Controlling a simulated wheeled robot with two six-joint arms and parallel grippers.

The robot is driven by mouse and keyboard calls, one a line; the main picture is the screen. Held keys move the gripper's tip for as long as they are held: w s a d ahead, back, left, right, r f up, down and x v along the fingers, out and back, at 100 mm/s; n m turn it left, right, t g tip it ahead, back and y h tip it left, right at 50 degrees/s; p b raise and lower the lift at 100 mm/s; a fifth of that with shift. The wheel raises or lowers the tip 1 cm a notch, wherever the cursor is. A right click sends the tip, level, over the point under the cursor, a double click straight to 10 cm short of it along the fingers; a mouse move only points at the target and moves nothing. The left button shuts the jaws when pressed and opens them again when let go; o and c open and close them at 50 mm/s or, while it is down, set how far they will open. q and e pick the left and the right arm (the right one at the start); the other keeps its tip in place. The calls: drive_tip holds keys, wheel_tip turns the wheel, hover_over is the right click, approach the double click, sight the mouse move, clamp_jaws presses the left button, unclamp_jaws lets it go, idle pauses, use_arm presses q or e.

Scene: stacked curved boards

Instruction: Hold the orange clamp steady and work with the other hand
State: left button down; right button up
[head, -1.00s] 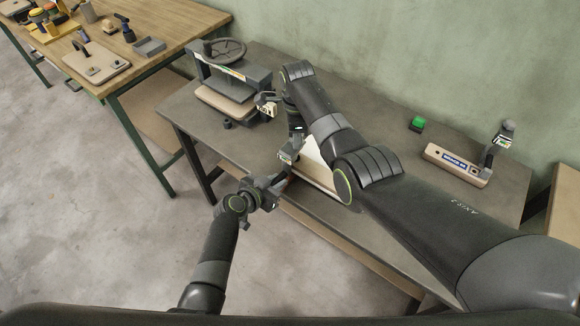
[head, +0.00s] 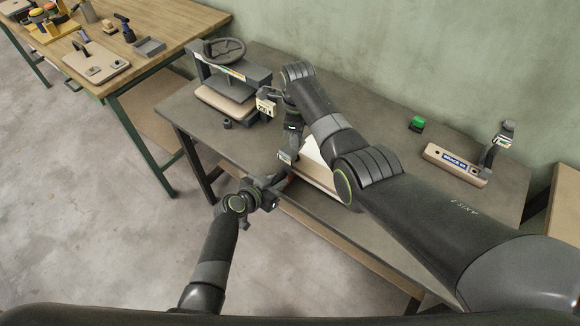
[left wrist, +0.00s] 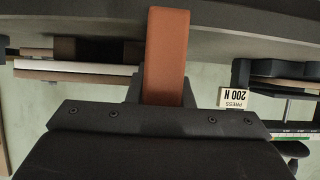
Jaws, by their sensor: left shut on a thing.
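The orange clamp bar (left wrist: 166,52) runs upright through the middle of the left wrist view. My left gripper (head: 282,178) is shut on it at the front edge of the grey table; the clamp's orange part is hard to make out in the head view. Pale stacked boards (head: 318,165) lie just right of that grip, partly hidden by my right arm. Their layered edge shows in the left wrist view (left wrist: 95,69). My right gripper (head: 292,132) points down above the clamp area. Its fingers are too small and covered to tell open from shut.
A press with a handwheel (head: 225,50) stands at the table's left back. A small white sign reading "PRESS 200 N" (head: 267,107) shows beside my right wrist. The table's middle right is clear.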

drive_tip(key=shift+o, duration=0.5)
drive_tip(key=shift+r, duration=3)
wheel_tip(320, 180, up, 7)
drive_tip(key=shift+f, duration=0.1)
